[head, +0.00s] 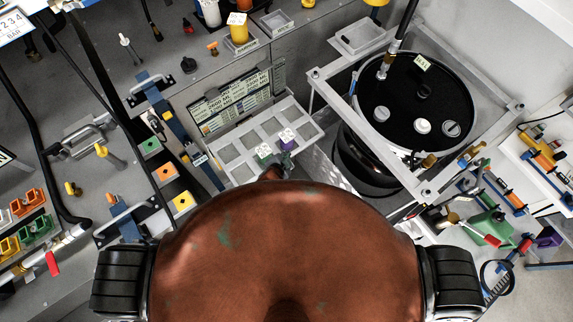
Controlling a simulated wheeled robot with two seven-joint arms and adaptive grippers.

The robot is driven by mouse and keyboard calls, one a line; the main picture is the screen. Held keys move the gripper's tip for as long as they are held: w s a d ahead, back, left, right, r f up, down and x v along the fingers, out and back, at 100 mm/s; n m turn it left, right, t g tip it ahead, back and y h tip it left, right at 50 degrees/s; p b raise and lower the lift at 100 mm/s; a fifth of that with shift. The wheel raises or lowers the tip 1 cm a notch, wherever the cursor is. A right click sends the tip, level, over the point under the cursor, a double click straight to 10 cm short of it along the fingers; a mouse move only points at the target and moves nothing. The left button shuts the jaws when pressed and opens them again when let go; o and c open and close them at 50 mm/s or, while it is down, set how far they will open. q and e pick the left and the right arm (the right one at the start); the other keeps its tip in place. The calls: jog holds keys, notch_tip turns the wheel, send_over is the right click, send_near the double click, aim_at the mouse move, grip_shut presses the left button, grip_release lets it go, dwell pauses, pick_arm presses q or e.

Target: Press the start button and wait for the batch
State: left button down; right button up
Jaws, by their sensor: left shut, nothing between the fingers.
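No part is clearly legible as the start button. A display panel (232,100) with lines of small text stands behind the pale compartment tray (236,172). My left gripper (283,162) is small and dark at the tray's near edge, shut and empty, partly hidden by my own brown body. My right gripper does not show.
A black-topped round tank (415,82) stands in a grey frame (478,82) at right. Orange, yellow and green bins (36,230) are at far left. Bottles, including a yellow one (238,30), stand at the back. Valves and a green can (490,228) crowd the right.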

pick_arm(q)
notch_tip(320, 180, down, 8)
jog(key=b, duration=0.7)
jog(key=shift+f+b, duration=0.45)
jog(key=shift+b, duration=0.05)
jog(key=shift+f, duration=0.15)
dwell(0.7)
jog(key=shift+f, duration=0.2)
jog(key=shift+f+b, duration=0.55)
dwell(0.7)
jog(key=shift+r+p, duration=0.95)
jog(key=shift+p, duration=0.05)
